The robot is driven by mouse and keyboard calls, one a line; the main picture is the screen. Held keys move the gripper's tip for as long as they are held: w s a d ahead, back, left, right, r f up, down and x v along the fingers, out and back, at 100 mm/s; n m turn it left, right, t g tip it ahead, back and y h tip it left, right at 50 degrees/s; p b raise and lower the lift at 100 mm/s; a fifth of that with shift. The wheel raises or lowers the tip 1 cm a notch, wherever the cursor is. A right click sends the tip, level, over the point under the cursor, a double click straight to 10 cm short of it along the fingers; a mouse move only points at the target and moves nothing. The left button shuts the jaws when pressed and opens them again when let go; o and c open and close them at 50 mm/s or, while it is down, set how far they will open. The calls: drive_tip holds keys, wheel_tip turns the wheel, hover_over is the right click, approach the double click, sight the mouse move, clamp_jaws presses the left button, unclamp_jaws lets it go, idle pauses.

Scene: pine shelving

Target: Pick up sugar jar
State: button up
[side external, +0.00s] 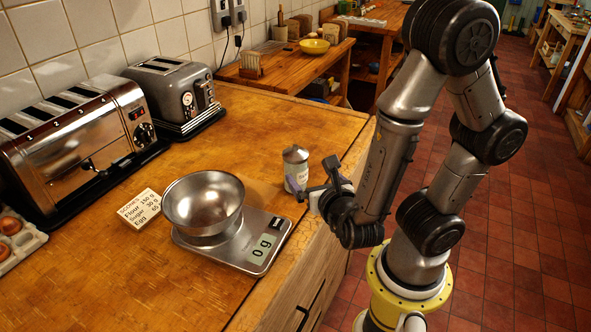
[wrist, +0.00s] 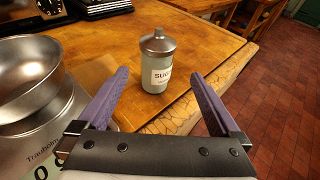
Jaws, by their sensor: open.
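The sugar jar (side external: 296,168) is a small pale cylinder with a grey metal lid, standing upright near the front edge of the wooden counter. In the wrist view the sugar jar (wrist: 157,62) shows a white label with the letters "SUG" and lies ahead, between the lines of the two fingers. My gripper (side external: 316,181) is close to the jar on its right side in the side view. In the wrist view my gripper (wrist: 160,90) has its purple fingers spread wide, with nothing between them. The jar stands beyond the fingertips.
A steel bowl (side external: 204,203) sits on a kitchen scale (side external: 264,250) reading 0 g, left of the jar. A recipe card (side external: 140,208), two toasters (side external: 72,140) (side external: 178,92) and an egg carton (side external: 14,243) are farther left. The counter behind the jar is clear.

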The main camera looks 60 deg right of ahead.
sight(302, 167)
drive_tip(key=shift+x, duration=2.8)
drive_tip(key=shift+a+x, duration=0.2)
drive_tip(key=shift+x, duration=3.85)
drive_tip(key=shift+w+f, duration=0.15)
clamp_jaws()
